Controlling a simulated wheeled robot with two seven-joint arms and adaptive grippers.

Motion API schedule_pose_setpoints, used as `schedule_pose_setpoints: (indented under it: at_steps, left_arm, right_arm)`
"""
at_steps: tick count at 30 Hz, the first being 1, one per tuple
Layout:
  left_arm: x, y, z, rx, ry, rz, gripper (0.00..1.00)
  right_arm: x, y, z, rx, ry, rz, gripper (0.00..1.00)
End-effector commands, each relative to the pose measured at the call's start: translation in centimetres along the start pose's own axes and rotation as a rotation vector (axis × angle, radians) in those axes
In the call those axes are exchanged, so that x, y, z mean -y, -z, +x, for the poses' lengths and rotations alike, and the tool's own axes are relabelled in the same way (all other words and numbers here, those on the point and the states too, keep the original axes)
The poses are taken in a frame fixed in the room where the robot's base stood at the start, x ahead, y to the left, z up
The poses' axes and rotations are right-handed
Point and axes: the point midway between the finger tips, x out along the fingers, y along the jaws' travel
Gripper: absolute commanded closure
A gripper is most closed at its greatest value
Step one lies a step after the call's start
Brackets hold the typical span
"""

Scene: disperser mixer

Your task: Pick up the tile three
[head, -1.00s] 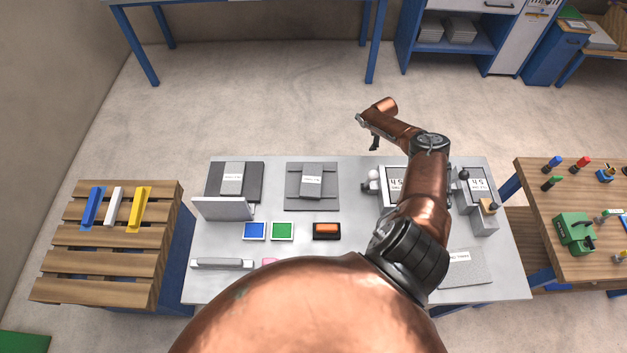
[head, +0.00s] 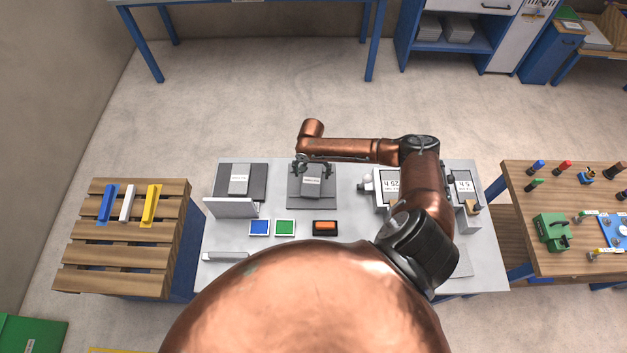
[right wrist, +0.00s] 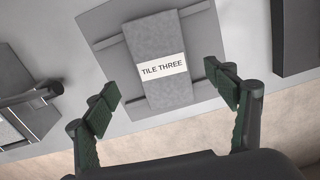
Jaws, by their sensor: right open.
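Tile three is a grey block with a white label reading "TILE THREE" (right wrist: 166,88) in the right wrist view. It lies on a darker grey plate (right wrist: 100,25) with rails at its sides. In the head view, tile three (head: 312,186) is on its plate (head: 303,204) at the back middle of the grey table. My right gripper (head: 314,168) is over the back edge of that plate. In the right wrist view its two fingers (right wrist: 172,98) are spread wide, with the tile visible between and beyond them, and nothing is held. My left gripper is not in view.
A second plate with a grey block (head: 238,180) lies to the left. A blue pad (head: 259,228), a green pad (head: 285,227) and a black and orange item (head: 325,228) lie in front. Devices with displays (head: 391,182) stand right. A wooden pallet table (head: 110,255) is far left.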

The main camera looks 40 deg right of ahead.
Motion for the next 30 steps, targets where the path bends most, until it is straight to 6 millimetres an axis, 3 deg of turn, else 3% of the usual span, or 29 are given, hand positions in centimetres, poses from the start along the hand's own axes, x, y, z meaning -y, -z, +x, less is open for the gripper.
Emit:
schedule_pose_setpoints:
  at_steps: [13,21,30]
  left_arm:
    - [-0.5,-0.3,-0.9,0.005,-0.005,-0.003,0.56]
    - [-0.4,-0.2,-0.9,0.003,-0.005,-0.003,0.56]
    - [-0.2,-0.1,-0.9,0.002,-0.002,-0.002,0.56]
  right_arm:
    - [0.2,0.4,5.3,-0.001,0.002,0.003,0.22]
    - [0.1,0.4,5.6,-0.001,0.002,0.003,0.22]
    - [0.1,0.4,5.5,-0.001,0.002,0.004,0.42]
